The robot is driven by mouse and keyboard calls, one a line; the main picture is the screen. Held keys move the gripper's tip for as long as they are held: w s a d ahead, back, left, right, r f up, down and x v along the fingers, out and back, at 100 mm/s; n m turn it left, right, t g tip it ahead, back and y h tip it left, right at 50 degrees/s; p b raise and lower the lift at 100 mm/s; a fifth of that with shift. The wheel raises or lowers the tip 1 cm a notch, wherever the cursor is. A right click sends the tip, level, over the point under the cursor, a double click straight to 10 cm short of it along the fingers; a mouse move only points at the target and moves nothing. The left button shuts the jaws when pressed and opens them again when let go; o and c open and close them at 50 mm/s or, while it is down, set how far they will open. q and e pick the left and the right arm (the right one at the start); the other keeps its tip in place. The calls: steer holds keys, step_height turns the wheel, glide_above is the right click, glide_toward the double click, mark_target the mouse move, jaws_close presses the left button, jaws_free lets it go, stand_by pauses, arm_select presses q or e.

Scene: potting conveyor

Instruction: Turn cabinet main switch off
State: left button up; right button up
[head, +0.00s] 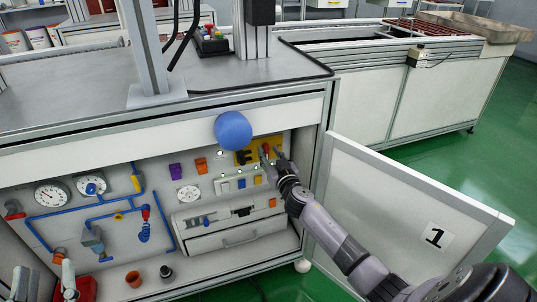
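The open cabinet below the workbench has a yellow switch plate (243,157) at its upper right, with a dark lever-like part on it. A small red handle (266,147) shows on the plate's right part. My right gripper (270,152) reaches in from the lower right, directly in front of the plate. Its fingers look spread, one on each side of the red handle. I cannot tell whether they touch it. The fingers hide part of the plate, so the switch position is not clear. My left gripper is not in view.
The cabinet door (405,200), marked 1, stands open beside my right arm. A blue ball (233,131) hangs at the cabinet's top edge, left of the plate. Gauges, blue pipes (85,210) and a drawer (237,237) fill the rest. Green floor lies to the right.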

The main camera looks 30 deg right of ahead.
steer(key=shift+w+d, duration=0.15)
steer(key=shift+w, duration=0.5)
steer(key=shift+c, duration=0.3)
jaws_close()
